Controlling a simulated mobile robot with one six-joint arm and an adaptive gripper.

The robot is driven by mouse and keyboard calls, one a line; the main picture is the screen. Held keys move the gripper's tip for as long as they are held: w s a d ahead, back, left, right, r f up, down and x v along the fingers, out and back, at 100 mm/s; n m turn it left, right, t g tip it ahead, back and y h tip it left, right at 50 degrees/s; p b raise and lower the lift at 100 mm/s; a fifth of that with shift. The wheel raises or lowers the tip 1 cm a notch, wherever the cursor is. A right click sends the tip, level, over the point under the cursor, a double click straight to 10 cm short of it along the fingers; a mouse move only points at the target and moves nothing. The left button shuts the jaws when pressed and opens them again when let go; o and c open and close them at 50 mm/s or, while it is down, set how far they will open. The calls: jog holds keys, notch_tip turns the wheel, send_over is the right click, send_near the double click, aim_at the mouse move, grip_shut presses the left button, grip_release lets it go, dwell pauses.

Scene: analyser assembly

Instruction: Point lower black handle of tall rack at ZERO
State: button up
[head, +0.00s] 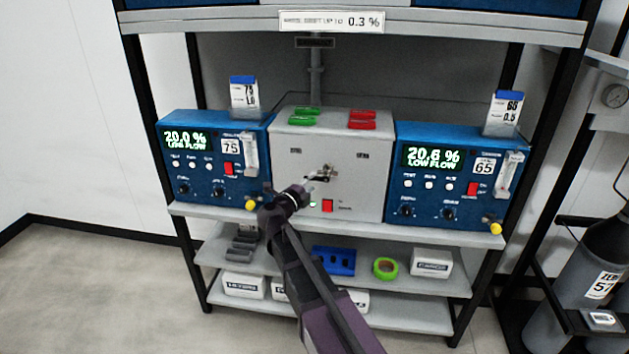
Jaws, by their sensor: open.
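The tall black-framed rack (143,75) fills the middle of the head view. On its middle shelf, a light grey box (345,195) carries a small dark handle (326,173) on its front. Small labels sit left (295,150) and right (362,156) above the handle, too small to read. My gripper (314,181) is open at the handle's lower left, close to the box front. I cannot tell whether it touches the handle. The handle's exact direction is unclear, and the gripper partly covers the area below it.
Blue analysers stand left (190,202) and right (430,212) of the grey box. Green (303,116) and red (362,119) blocks lie on top of it. The lower shelf holds a blue part (333,261) and green tape (385,268). A gas cylinder (585,275) stands at right.

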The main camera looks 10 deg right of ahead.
jog(key=v, duration=0.8)
jog(key=shift+s, duration=0.2)
